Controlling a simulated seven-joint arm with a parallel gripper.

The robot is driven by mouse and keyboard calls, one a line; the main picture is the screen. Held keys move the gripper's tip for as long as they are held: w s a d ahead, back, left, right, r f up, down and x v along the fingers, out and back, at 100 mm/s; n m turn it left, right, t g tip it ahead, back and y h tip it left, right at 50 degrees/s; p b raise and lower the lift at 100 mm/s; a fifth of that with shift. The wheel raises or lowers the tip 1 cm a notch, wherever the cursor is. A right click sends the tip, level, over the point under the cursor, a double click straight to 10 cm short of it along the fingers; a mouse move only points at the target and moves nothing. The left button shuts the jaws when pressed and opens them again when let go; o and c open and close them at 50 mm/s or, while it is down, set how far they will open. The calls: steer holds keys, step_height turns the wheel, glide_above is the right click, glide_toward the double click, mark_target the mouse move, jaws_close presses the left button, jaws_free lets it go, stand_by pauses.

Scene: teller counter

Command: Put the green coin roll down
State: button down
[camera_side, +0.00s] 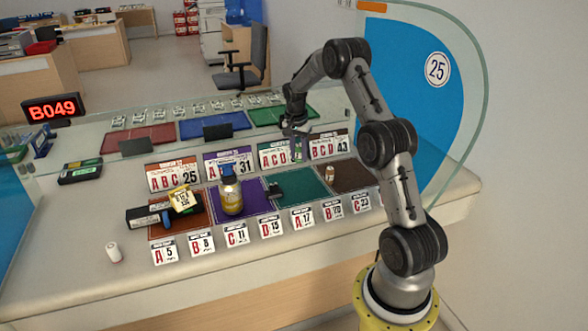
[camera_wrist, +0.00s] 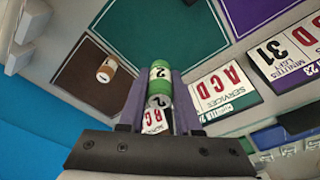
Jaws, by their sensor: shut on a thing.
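My gripper (camera_wrist: 157,98) is shut on the green coin roll (camera_wrist: 159,80), which shows between the two fingers in the wrist view with a "2" on its white band. In the side view my gripper (camera_side: 297,130) holds the green coin roll (camera_side: 298,150) raised in front of the "ACD" sign, behind the green mat (camera_side: 302,187). In the wrist view the green mat (camera_wrist: 150,30) lies beyond the roll. The fingers hide part of the roll's sides.
A brown-and-white roll (camera_side: 330,172) stands on the dark brown mat (camera_side: 350,178). A jar (camera_side: 231,195) stands on the purple mat (camera_side: 259,197). A black object (camera_side: 274,189) lies at the green mat's left edge. Number signs line the mats; a white roll (camera_side: 114,252) stands left.

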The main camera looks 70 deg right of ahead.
glide_above(295, 176)
steer(key=f, duration=0.5)
steer(key=shift+a+f, duration=0.2)
steer(key=shift+a, duration=0.15)
steer(key=shift+w+d+f, duration=0.1)
steer(key=shift+f, duration=1.5)
steer(key=shift+f, duration=0.2)
steer(key=c, duration=0.6)
jaws_free()
steer(key=shift+r, duration=0.1)
